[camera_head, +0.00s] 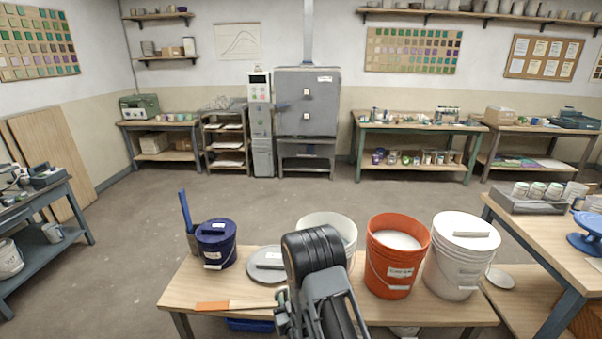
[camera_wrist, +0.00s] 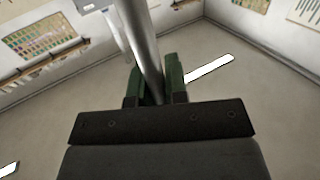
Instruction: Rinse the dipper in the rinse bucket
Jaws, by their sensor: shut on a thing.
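In the wrist view, my gripper (camera_wrist: 156,80) has green fingers closed on a smooth metal rod, taken to be the dipper's handle (camera_wrist: 143,35). The rod runs up out of the picture, and no cup end can be made out. In the head view, my dark arm covers the middle of the bench, and the dipper cannot be picked out. Behind the arm stands an open white bucket (camera_head: 338,222), partly hidden. To its right stands an orange bucket (camera_head: 392,272) filled with pale liquid. No label reads clearly, so I cannot tell which is the rinse bucket.
A lidded white bucket (camera_head: 452,275) stands at the right of the bench (camera_head: 185,292). A lidded blue bucket (camera_head: 216,245), a loose grey lid (camera_head: 262,257) and an orange-ended wooden stick (camera_head: 212,306) are at left. A side table (camera_head: 533,235) is close at right.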

